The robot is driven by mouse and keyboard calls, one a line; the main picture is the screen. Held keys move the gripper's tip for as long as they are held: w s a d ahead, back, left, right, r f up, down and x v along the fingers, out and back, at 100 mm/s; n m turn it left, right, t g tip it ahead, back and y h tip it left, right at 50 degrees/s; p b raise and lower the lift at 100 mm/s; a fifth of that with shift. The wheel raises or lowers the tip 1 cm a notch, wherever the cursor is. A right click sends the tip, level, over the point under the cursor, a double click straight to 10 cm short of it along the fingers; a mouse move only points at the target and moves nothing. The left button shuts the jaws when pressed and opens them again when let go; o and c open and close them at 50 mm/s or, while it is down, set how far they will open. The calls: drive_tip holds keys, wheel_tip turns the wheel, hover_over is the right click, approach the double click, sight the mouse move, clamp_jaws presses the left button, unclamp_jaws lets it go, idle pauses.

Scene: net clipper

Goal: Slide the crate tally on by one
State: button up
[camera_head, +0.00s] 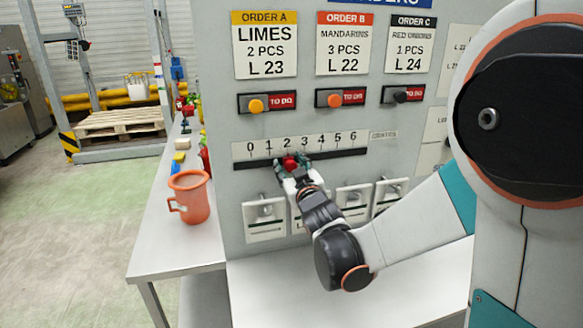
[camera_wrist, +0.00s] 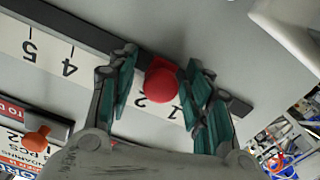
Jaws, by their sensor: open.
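The crate tally is a numbered strip (camera_head: 300,143) running 0 to 6 on a grey panel, with a dark slot rail (camera_head: 345,155) under it. A red round knob (camera_head: 290,163) sits on the rail, roughly below the 2. In the wrist view the red knob (camera_wrist: 161,84) lies between the teal fingers of my gripper (camera_wrist: 160,72). My gripper (camera_head: 292,168) is open, with one finger on each side of the knob along the rail. In the wrist view there is a gap on the left; whether the right finger touches is unclear. The fingers hide part of the strip.
Three order cards sit above, with sliders (camera_head: 256,106) marked TO DO beneath them. Hooks with white plates (camera_head: 264,218) are below the rail. An orange mug (camera_head: 188,197) stands on the left table (camera_head: 160,235). The lower shelf is bare in front of the panel.

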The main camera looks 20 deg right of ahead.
drive_tip(key=s, duration=1.2)
drive_tip(key=shift+s, duration=0.1)
drive_tip(key=s+f+m+g, duration=0.1)
drive_tip(key=s+f+g, duration=0.2)
drive_tip(key=s, duration=0.8)
drive_tip(key=s+f+m+g, duration=0.2)
drive_tip(key=s+f+g, duration=0.2)
drive_tip(key=s+g, duration=0.4)
drive_tip(key=s, duration=0.3)
drive_tip(key=shift+f, duration=0.3)
idle(2.0)
